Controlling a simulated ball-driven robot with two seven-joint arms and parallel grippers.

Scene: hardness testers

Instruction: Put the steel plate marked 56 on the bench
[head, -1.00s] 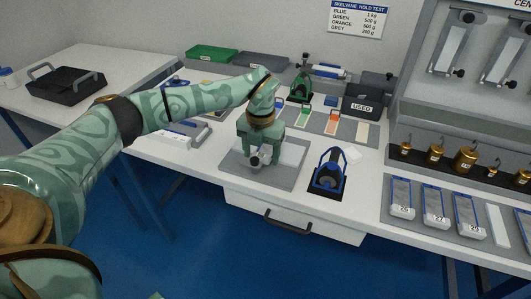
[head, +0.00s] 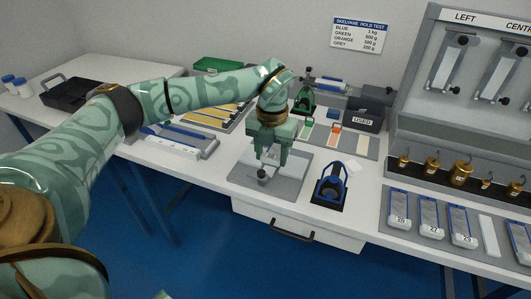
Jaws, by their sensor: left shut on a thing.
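My left gripper (head: 269,163) points down over a grey square base (head: 285,188) on the white bench (head: 190,169). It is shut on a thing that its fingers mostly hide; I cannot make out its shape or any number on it. A small grey metal post with a dark knob (head: 262,175) shows just below the fingers, and I cannot tell whether they touch it. No plate with a readable 56 is in view. My right gripper is not in view.
A blue-and-black holder (head: 331,186) stands right of the base. Plates marked 26, 27 and 29 (head: 430,215) lie on a grey tray at the right. A black box marked USED (head: 364,113) stands behind. The bench's front edge is close to the base.

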